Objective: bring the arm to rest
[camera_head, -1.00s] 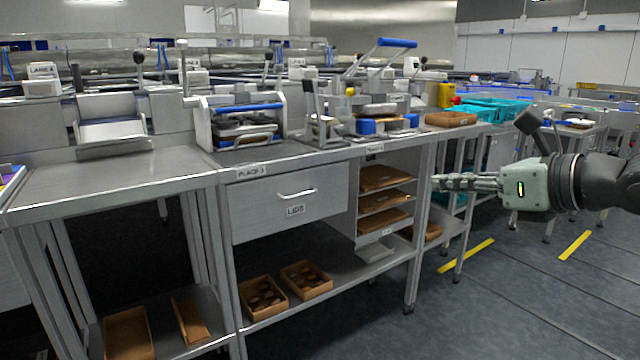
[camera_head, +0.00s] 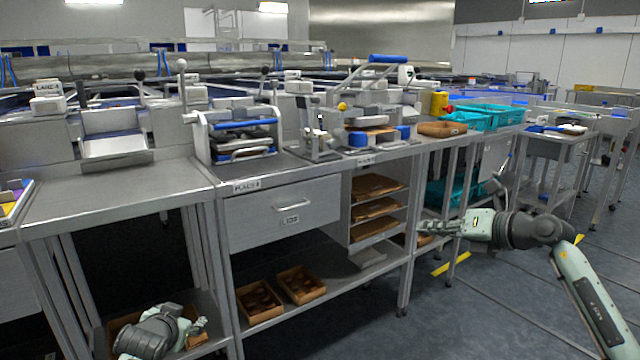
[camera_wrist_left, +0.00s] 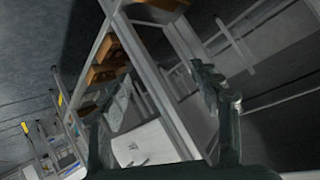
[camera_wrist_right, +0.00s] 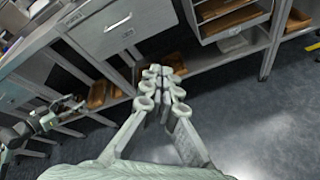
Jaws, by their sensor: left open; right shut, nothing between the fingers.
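My right gripper (camera_head: 428,227) is in the head view, right of the bench shelving, with its arm coming up from the lower right. Its fingers are together and empty; the right wrist view also shows the closed fingertips (camera_wrist_right: 162,85) in front of the bench. My left arm shows low at the left of the head view, in front of the lower shelf. In the left wrist view the left gripper (camera_wrist_left: 165,80) has its two fingers spread, with nothing between them. I cannot tell whether it touches the shelf.
The steel bench (camera_head: 120,195) has a drawer (camera_head: 260,222) and a rack of brown trays (camera_head: 375,208). Two boxes of dates (camera_head: 258,300) stand on the lower shelf. Teal crates (camera_head: 470,121) stand at the back right. The floor (camera_head: 480,320) at right is clear around my arm.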

